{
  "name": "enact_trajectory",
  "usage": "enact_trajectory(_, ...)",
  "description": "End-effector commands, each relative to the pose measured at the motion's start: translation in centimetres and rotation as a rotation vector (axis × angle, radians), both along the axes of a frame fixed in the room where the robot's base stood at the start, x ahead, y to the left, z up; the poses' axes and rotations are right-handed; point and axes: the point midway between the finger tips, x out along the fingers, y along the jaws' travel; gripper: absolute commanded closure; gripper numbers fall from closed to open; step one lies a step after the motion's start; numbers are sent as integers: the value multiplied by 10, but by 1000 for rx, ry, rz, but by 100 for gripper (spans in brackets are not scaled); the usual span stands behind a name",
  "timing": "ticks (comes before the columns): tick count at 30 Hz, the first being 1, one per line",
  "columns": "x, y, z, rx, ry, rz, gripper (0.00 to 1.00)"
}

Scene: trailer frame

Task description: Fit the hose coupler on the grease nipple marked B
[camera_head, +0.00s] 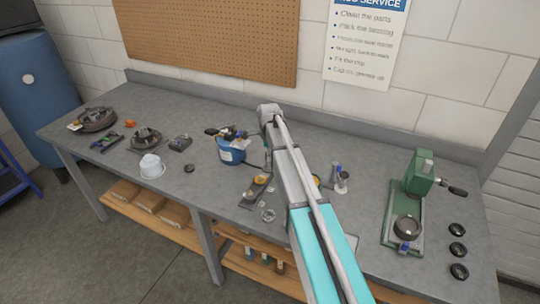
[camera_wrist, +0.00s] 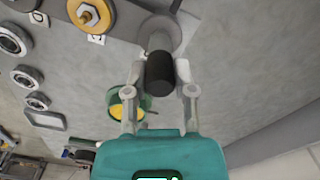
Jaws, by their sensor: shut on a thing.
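My gripper (camera_wrist: 160,86) is shut on a short black cylinder, which looks like the hose coupler (camera_wrist: 160,73), held between its two grey fingers in the wrist view. A wider grey round piece (camera_wrist: 160,34) lies just beyond the coupler's far end; I cannot tell whether they touch. A yellow disc with a grey hub (camera_wrist: 90,15) is at the upper left, beside a small white letter tag (camera_wrist: 97,39) that looks like C. No nipple marked B can be made out. In the head view my arm hides the gripper and the coupler.
A blue bucket (camera_head: 231,154) with a dark top stands left of my arm on the grey bench (camera_head: 330,250). A green press (camera_head: 416,176) stands at the right near black rings (camera_head: 457,229). In the wrist view, a green and yellow round thing (camera_wrist: 122,108) lies beside the left finger.

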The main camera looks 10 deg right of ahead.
Motion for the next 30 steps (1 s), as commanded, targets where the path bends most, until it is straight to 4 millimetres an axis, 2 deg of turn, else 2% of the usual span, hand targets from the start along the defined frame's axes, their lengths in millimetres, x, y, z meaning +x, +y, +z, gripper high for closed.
enact_trajectory(19, 0, 0, -2, 0, 0, 0, 100)
enact_trajectory(20, 0, 0, -2, 0, 0, 0, 64)
enact_trajectory(21, 0, 0, -2, 0, 0, 0, 57)
enact_trajectory(26, 0, 0, -2, 0, 0, 0, 27)
enact_trajectory(30, 0, 0, -2, 0, 0, 1, 26)
